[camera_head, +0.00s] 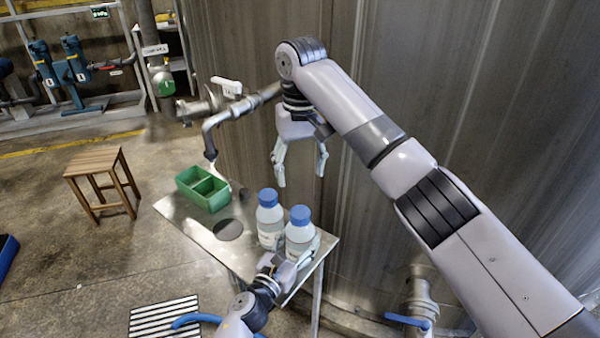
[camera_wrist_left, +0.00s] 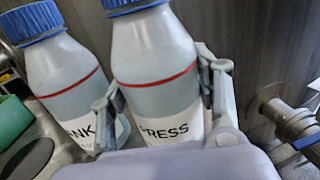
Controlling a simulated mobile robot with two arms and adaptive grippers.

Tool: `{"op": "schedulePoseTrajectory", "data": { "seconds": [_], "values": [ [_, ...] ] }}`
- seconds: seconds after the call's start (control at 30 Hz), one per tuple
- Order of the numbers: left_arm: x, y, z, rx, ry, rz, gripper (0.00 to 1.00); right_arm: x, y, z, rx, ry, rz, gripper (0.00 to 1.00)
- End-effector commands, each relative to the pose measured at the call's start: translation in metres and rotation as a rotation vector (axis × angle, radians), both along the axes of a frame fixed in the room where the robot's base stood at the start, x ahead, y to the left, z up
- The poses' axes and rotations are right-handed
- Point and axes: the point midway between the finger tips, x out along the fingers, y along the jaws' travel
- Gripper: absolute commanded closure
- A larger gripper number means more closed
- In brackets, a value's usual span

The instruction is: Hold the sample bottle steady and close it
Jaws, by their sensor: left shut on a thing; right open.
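Two clear bottles with blue caps stand side by side on a small metal table (camera_head: 180,213). The right-hand bottle (camera_head: 299,238) reads "PRESS" in the left wrist view (camera_wrist_left: 155,90). Its blue cap (camera_head: 300,215) sits on its neck; I cannot tell how tight it is. My left gripper (camera_head: 287,264) is shut around the lower part of this bottle, one finger on each side. The other bottle (camera_head: 269,225) has a partly hidden label ending in "NK" and stands just to its left. My right gripper (camera_head: 300,177) is open and empty, above and behind the bottles.
A green divided bin (camera_head: 188,182) stands at the table's back left. A dark round spot (camera_head: 228,229) lies left of the bottles. A pipe spout (camera_head: 210,140) hangs behind the bin. A large metal wall (camera_head: 400,70) rises behind. A wooden stool (camera_head: 95,163) stands at left.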

Motion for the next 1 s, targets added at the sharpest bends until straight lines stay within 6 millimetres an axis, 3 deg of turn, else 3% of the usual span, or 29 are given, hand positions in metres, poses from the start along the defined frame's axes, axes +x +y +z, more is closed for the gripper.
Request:
{"op": "schedulePoseTrajectory", "data": {
  "seconds": [0.1, 0.13, 0.47, 0.8, 1.0],
  "values": [
    [0.0, 0.0, 0.0, 0.0, 0.001, -0.001, 1.0, 0.0, 0.0, 0.0, 0.0, 0.0, 0.0, 0.4],
    [0.0, 0.0, 0.0, 0.0, 0.001, -0.001, 0.41, 0.0, 0.0, 0.0, 0.0, 0.0, 0.0, 0.4],
    [0.0, 0.0, 0.0, 0.0, 0.0, 0.0, 0.19, 0.0, 0.0, 0.0, 0.0, -0.001, 0.0, 0.4],
    [-0.002, 0.001, 0.0, 0.001, 0.0, 0.0, 0.19, 0.0, 0.0, 0.0, 0.0, -0.001, 0.0, 0.4],
    [-0.027, 0.014, -0.002, 0.002, 0.001, -0.001, 0.19, 0.0, 0.0, 0.0, 0.0, -0.001, 0.0, 0.4]
  ]
}}
